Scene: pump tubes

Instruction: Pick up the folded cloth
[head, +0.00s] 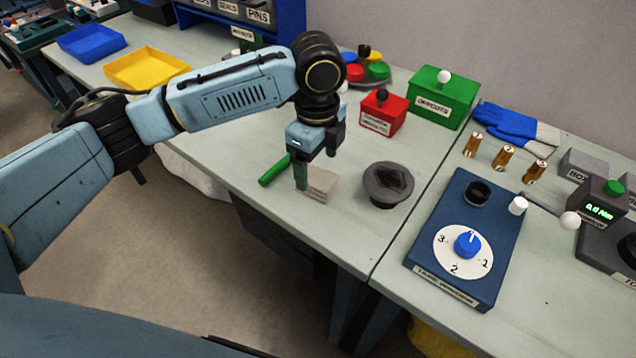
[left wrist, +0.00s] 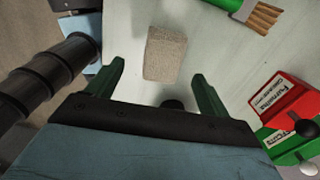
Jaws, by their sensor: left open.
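The folded cloth (head: 321,183) is a small beige, flat-folded block lying on the pale bench near its front edge. In the left wrist view the cloth (left wrist: 165,54) lies beyond and between the fingertips. My left gripper (head: 314,172) points down just above and beside the cloth in the head view, and one green finger overlaps its left side. The left gripper (left wrist: 158,74) is open with nothing between its fingers. I cannot tell how high the fingertips are above the bench. My right gripper is not in view.
A green-handled brush (head: 274,170) lies close left of the cloth. A dark round funnel-like part (head: 388,185) stands to the right. Red (head: 384,113) and green (head: 443,97) boxes are behind. A blue dial box (head: 470,240) is farther right. Bench left of the brush is clear.

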